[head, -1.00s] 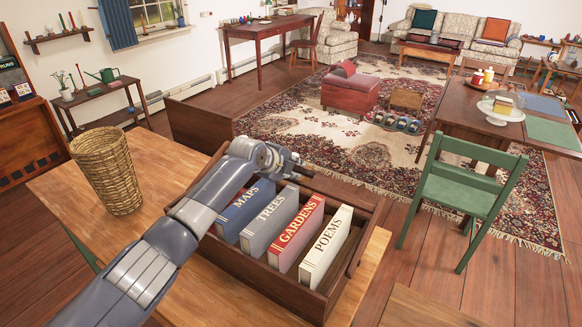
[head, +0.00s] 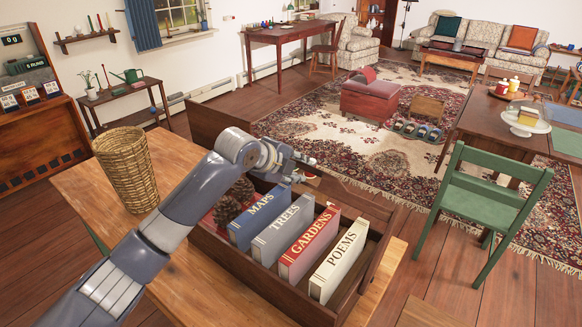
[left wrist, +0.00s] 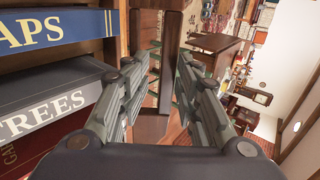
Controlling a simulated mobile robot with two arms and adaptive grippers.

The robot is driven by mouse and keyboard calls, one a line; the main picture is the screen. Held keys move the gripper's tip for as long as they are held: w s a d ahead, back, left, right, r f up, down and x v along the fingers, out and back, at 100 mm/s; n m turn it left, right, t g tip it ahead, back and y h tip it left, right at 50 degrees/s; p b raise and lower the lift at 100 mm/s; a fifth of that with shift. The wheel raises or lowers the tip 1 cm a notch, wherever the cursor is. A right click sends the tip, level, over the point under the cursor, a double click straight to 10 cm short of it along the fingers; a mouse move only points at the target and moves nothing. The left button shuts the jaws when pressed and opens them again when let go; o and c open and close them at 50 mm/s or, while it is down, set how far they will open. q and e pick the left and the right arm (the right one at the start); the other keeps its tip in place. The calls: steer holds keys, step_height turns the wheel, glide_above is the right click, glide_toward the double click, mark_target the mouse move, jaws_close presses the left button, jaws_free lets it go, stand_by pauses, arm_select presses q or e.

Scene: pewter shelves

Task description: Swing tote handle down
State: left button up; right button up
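The tote (head: 225,256) is a dark wooden box on a light wood table. It holds upright books marked Maps (head: 258,218), Trees (head: 284,232), Gardens (head: 309,244) and Poems (head: 339,262), with pinecones (head: 230,203) at its left end. My left gripper (head: 307,169) is just past the tote's far side. In the left wrist view, its two fingers (left wrist: 163,65) are spread on either side of a dark wooden bar (left wrist: 168,50), apparently part of the tote or its handle. I cannot tell whether they touch it. My forearm crosses the tote's left end. The right gripper is out of view.
A wicker basket (head: 128,168) stands on the table (head: 85,188) left of the tote. A green chair (head: 487,205) stands to the right, beside a dark table (head: 490,112).

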arm_select(q)
steer(key=shift+s+a+r, duration=0.1)
steer(key=shift+s+a, duration=0.2)
steer(key=shift+a, duration=0.2)
steer(key=shift+s+a+r, duration=0.1)
steer(key=shift+s+a, duration=0.15)
steer(key=shift+a, duration=0.25)
steer(key=p+v, duration=1)
steer(key=v, duration=0.2)
steer(key=shift+s+a+p, duration=0.15)
steer(key=shift+s+p, duration=0.2)
steer(key=shift+s, duration=0.1)
steer(key=shift+f, duration=0.1)
steer(key=shift+p, duration=0.4)
stand_by(0.3)
